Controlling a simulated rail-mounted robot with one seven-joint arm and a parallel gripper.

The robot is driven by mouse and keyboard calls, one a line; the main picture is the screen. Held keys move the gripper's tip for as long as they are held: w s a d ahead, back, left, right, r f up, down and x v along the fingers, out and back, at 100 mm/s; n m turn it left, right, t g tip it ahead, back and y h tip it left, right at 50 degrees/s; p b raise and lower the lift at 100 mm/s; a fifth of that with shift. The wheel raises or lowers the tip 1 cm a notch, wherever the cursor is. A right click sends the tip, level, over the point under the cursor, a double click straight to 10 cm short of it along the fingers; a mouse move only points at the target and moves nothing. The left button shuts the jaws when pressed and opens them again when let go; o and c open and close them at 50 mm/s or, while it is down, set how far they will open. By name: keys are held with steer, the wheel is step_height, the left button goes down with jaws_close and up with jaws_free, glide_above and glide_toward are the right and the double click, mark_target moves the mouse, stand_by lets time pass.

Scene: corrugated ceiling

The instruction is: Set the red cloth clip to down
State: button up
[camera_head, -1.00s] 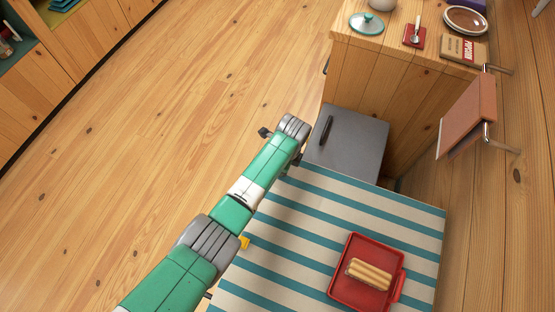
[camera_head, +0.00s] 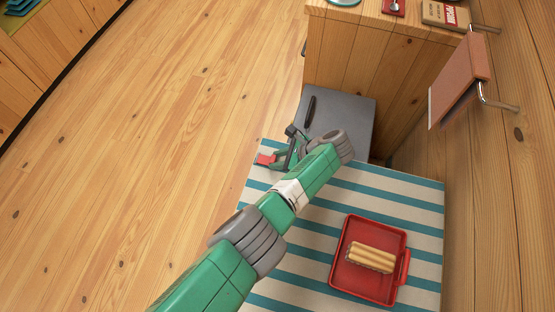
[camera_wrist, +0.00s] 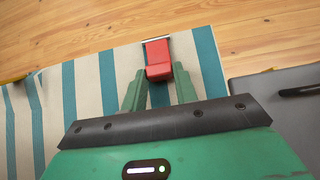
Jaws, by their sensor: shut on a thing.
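The red cloth clip (camera_wrist: 158,62) sits at the edge of the blue-and-white striped cloth (camera_wrist: 100,95) in the wrist view, with a pale metal bar at its far end. In the head view the clip (camera_head: 265,160) shows at the far left corner area of the cloth (camera_head: 400,205). My gripper (camera_wrist: 159,82) has its two green fingers on either side of the clip's near part and is shut on it. In the head view my gripper (camera_head: 277,161) points left toward the cloth edge. The exact tilt of the clip is hard to tell.
A red tray (camera_head: 345,280) with pale rolls lies on the cloth. A grey surface with a dark handle (camera_head: 310,110) stands beyond the cloth, before a wooden cabinet (camera_head: 400,75). A brown cloth hangs on a wall rail (camera_head: 500,104). Open floor lies left.

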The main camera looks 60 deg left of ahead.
steer(key=shift+f, duration=0.2)
stand_by(0.4)
steer(key=o, duration=1)
steer(key=shift+p+v, duration=0.5)
steer(key=shift+v, duration=3.5)
steer(key=shift+f, duration=0.15)
